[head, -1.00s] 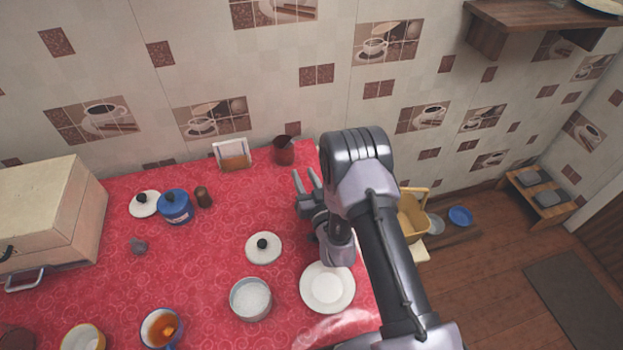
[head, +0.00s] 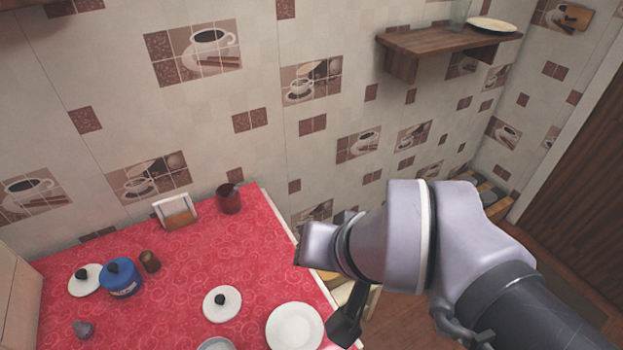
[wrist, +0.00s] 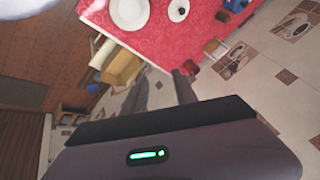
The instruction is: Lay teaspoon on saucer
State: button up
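The white saucer (head: 295,328) lies on the red cloth near the counter's right edge. It also shows at the top of the wrist view (wrist: 129,11) and looks empty. I cannot make out a teaspoon in any view. A dark red cup (head: 229,199) stands at the back of the counter, with something small and dark at its mouth that I cannot identify. In the wrist view my gripper (wrist: 160,80) has its two fingers apart with nothing between them. It is to the right of the saucer, past the counter edge, clear of everything.
A white lid (head: 222,304), a blue pot (head: 121,279), a brown shaker (head: 150,261) and a framed stand (head: 176,212) are on the counter. A yellow chair (wrist: 122,70) stands beside the counter. A wooden shelf (head: 440,42) hangs on the wall.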

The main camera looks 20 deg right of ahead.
aim_at(305, 328)
jog(key=i+l+u, duration=0.2)
jog(key=l, duration=0.6)
jog(key=l+u, duration=0.15)
jog(key=l, duration=0.6)
jog(key=i+l+u, duration=0.2)
jog(key=i+l, duration=0.3)
